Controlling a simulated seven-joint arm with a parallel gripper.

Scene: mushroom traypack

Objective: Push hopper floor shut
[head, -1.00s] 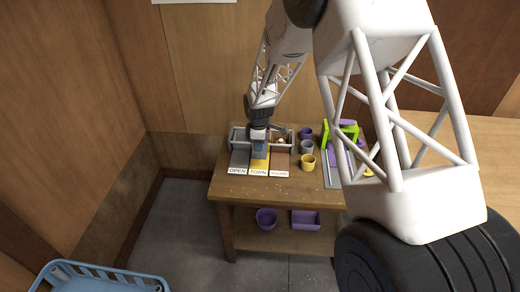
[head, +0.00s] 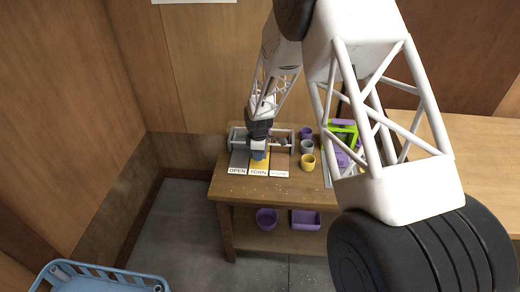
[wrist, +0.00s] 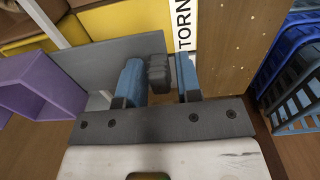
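My gripper (head: 258,157) is low over the yellow lane (head: 259,168) labelled TORN, at the left of the table. In the wrist view its two blue fingers (wrist: 160,82) stand apart. A dark grey ribbed block (wrist: 158,72) shows between them, close to the left finger; I cannot tell whether it is touched. A flat grey panel (wrist: 90,65) lies beyond the fingers. A green and purple fixture (head: 342,128) stands right of the lanes, partly hidden by my arm. I cannot tell which part is the hopper floor.
A grey lane (head: 238,160) labelled OPEN and a brown lane (head: 280,163) flank the yellow one. Purple, grey and yellow cups (head: 307,162) stand to their right. A purple box (wrist: 40,82) is at the left in the wrist view. A blue basket (head: 95,280) is on the floor.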

